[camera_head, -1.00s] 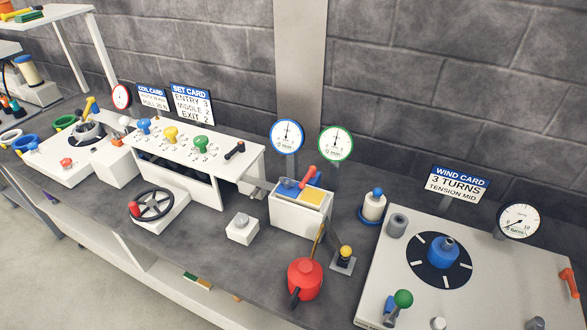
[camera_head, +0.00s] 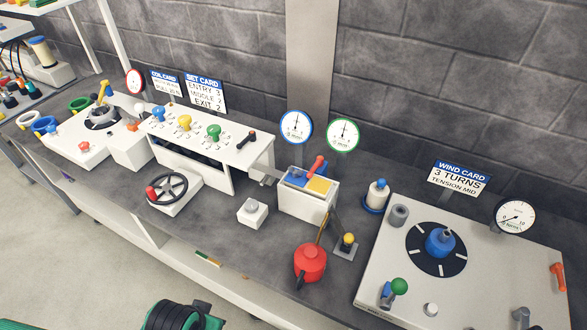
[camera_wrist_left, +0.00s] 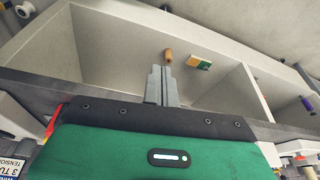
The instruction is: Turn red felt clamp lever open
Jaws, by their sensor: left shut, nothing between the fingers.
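The red felt clamp lever (camera_head: 318,164) stands tilted on top of a white box (camera_head: 300,205) with blue and yellow pads, right of the middle of the head view. Nothing touches it. My left gripper (camera_wrist_left: 161,78) shows in the left wrist view with its grey fingers together and nothing between them. Behind its tips is the open shelf under the bench, and the lever cannot be made out in that view. In the head view only green and black parts of my arm show at the bottom edge, well away from the lever. My right gripper is not in view.
A red oil can (camera_head: 310,262) and a yellow-knobbed post (camera_head: 347,243) stand in front of the white box. A white push-button block (camera_head: 252,212) is to its left, and a blue-and-white bottle (camera_head: 377,195) to its right. Two round gauges (camera_head: 296,126) rise behind it.

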